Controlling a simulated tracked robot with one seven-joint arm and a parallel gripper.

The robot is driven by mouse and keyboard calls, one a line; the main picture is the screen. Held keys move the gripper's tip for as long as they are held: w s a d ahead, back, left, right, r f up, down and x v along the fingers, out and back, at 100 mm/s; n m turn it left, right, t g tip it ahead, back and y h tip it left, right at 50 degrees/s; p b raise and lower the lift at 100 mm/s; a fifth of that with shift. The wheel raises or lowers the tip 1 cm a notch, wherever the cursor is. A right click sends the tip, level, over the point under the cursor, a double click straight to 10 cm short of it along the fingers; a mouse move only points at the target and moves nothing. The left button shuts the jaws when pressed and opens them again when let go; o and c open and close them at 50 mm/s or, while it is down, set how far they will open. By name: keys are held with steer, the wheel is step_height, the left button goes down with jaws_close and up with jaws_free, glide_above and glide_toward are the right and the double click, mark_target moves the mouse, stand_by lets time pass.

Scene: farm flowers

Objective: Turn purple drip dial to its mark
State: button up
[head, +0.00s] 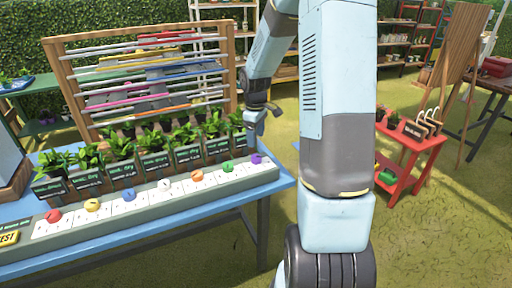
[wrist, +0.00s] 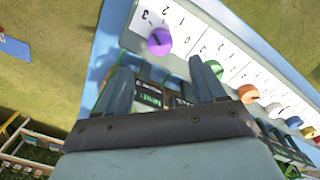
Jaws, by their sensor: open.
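The purple dial (head: 256,158) sits at the right end of a long white dial panel (head: 150,210) on a blue table. In the wrist view the purple dial (wrist: 159,41) is a round knob with a dark pointer line, on a white card with printed numbers, "3" and "2" among them. My gripper (wrist: 160,75) is open and empty. Its fingertips are apart from the dial, which shows just beyond the gap between them. In the head view my gripper (head: 258,112) is above and behind the right end of the panel. The dial's exact mark is too small to tell.
Several other dials stand along the panel, with green (head: 228,167) and orange (head: 197,175) nearest the purple one. Potted plants (head: 185,150) in dark labelled boxes line the panel's back. A wooden rack (head: 145,75) stands behind them. Grass lies beyond the table's right edge.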

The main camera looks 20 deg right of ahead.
step_height(320, 180, up, 4)
steer(key=shift+r, duration=0.25)
stand_by(0.5)
steer(key=s+a+r+m+t+h, duration=0.1)
steer(key=s+a+r+m, duration=0.15)
steer(key=s+r, duration=0.4)
steer(key=s+a+r+m+t, duration=0.1)
steer(key=s+a+r+t, duration=0.1)
steer(key=s+a+r, duration=0.35)
steer(key=s+a+r+m+t, duration=0.1)
steer(key=s+r+m, duration=0.1)
steer(key=s, duration=0.6)
steer(key=s+a+r+m+t+y, duration=0.1)
steer(key=s+r, duration=0.3)
steer(key=s, duration=0.4)
steer(key=shift+a+r+m, duration=0.2)
steer(key=shift+a+m, duration=0.25)
steer(key=shift+m, duration=0.3)
